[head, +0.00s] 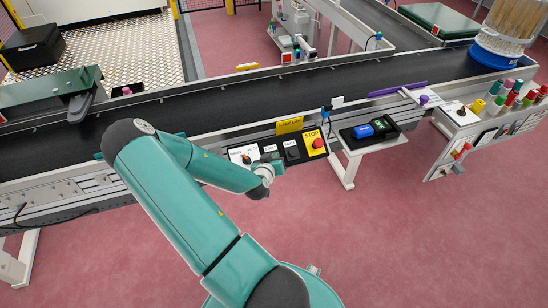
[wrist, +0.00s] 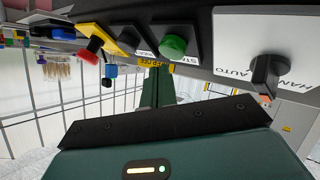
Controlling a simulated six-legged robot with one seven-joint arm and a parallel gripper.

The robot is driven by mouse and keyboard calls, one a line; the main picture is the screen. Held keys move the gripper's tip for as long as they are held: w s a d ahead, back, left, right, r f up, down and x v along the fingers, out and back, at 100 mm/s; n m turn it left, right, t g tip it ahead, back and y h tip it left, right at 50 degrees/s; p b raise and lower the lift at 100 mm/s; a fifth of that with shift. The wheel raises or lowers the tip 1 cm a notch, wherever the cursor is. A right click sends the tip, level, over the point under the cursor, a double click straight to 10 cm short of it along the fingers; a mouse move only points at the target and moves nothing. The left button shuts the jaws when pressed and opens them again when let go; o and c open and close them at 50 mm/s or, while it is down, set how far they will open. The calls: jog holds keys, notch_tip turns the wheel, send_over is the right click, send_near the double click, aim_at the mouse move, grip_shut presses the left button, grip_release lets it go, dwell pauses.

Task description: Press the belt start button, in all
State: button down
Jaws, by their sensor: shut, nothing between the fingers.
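The control panel (head: 306,156) is fixed along the near side of the conveyor. In the wrist view, the green button (wrist: 173,46) sits on a dark plate whose partly hidden label begins "STA". My gripper (wrist: 157,70) is shut and empty, its tips just below the green button in that picture; I cannot tell whether they touch it. In the head view my gripper (head: 275,160) is at the panel's left-middle part, and the green button is not clearly seen there.
The red stop button (head: 318,143) on its yellow plate is at the panel's right end; the HAND/AUTO switch (wrist: 267,70) is on the green button's other side. The black belt (head: 240,97) runs behind. A side shelf (head: 372,142) holds blue and green items.

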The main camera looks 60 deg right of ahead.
dwell(0.3)
jog(key=shift+w+d+f, duration=0.15)
jog(key=shift+f, duration=0.2)
